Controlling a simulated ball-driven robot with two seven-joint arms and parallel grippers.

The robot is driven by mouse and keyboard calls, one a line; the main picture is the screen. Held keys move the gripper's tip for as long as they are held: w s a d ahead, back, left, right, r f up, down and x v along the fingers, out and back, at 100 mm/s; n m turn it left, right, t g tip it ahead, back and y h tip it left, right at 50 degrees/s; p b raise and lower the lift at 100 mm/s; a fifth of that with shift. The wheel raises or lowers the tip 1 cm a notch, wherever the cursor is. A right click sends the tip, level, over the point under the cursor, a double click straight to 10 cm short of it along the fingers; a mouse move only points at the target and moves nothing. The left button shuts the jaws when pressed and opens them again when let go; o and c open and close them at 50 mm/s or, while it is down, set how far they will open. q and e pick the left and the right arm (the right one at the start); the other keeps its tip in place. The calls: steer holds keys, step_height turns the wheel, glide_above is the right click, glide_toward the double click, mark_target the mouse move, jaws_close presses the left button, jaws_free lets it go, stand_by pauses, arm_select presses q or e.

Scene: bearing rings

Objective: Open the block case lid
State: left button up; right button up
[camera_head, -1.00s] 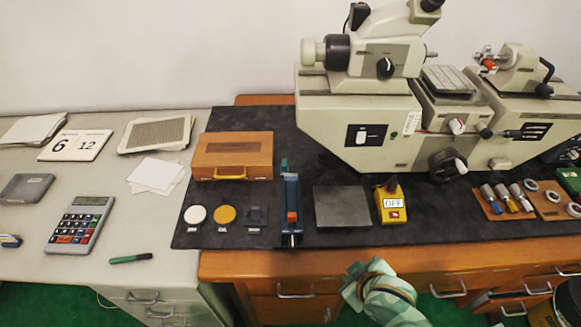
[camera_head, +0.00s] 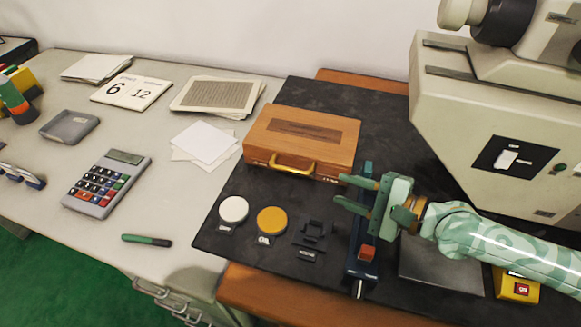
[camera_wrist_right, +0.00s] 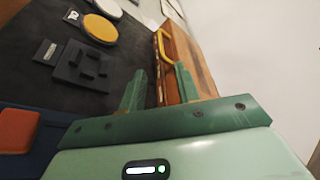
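The block case (camera_head: 335,155) is a brown wooden box with a darker panel on top and a yellow handle (camera_head: 292,163) on its front. Its lid is down. My right gripper (camera_head: 341,191) is just off the case's front right corner, fingers apart and pointing left, with nothing visible between them. The right wrist view also shows the case (camera_wrist_right: 190,65) and handle (camera_wrist_right: 162,46) beyond the open fingers (camera_wrist_right: 158,80). I cannot tell whether a finger touches the case. My left gripper is not in view.
A blue stand with a red block (camera_head: 367,252) is below the right gripper. A white disc (camera_head: 233,209), yellow disc (camera_head: 271,221) and black holder (camera_head: 311,233) lie before the case. The large beige machine (camera_head: 490,130) stands right. Dark mat is clear behind the case.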

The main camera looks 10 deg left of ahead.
mark_target(296, 173)
steer(key=b+x, duration=0.1)
steer(key=x, duration=1.2)
steer(key=shift+a, duration=0.2)
steer(key=shift+w+a, duration=0.35)
steer(key=shift+a, duration=0.2)
jaws_close()
steer(key=shift+r, duration=0.1)
